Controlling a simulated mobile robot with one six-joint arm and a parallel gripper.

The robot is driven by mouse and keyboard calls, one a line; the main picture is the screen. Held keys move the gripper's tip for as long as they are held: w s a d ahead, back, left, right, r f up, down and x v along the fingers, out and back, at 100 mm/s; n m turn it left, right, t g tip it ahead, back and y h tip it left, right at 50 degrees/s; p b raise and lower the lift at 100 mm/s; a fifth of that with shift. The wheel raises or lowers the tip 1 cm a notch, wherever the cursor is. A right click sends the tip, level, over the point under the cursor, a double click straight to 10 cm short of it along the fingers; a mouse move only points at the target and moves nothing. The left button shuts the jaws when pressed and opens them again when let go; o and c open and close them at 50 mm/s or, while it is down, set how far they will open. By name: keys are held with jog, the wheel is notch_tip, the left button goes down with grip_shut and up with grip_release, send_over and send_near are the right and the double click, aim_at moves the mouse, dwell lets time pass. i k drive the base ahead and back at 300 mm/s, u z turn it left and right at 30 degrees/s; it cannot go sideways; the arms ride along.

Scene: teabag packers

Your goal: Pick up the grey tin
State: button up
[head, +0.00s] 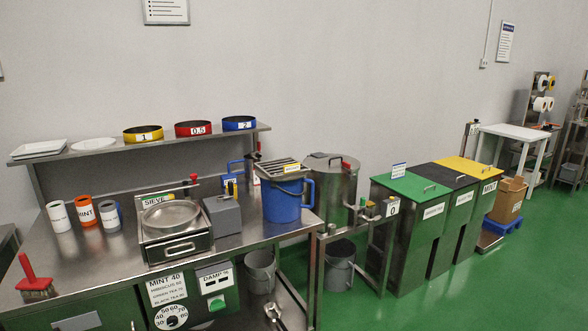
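Three small cylindrical tins stand upright in a row on the left part of the steel bench. The leftmost tin (59,217) has a large white label, and the little of its body that shows looks grey. Beside it are an orange tin (86,211) labelled MINT and a tin with blue edges (111,215) and a white label. The tins stand close together with small gaps. My gripper is not in view, and nothing is seen touching the tins.
The sieve unit (172,217) stands right of the tins, then a grey box (222,214) and a blue bucket (282,203). A shelf (150,143) overhangs the bench's back. Bench (100,262) in front of the tins is clear.

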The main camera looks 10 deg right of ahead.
aim_at(108, 209)
jog(key=u, duration=0.1)
jog(key=i, duration=0.95)
jog(key=u, duration=4.45)
jog(key=i, duration=0.1)
jog(key=z, duration=3.2)
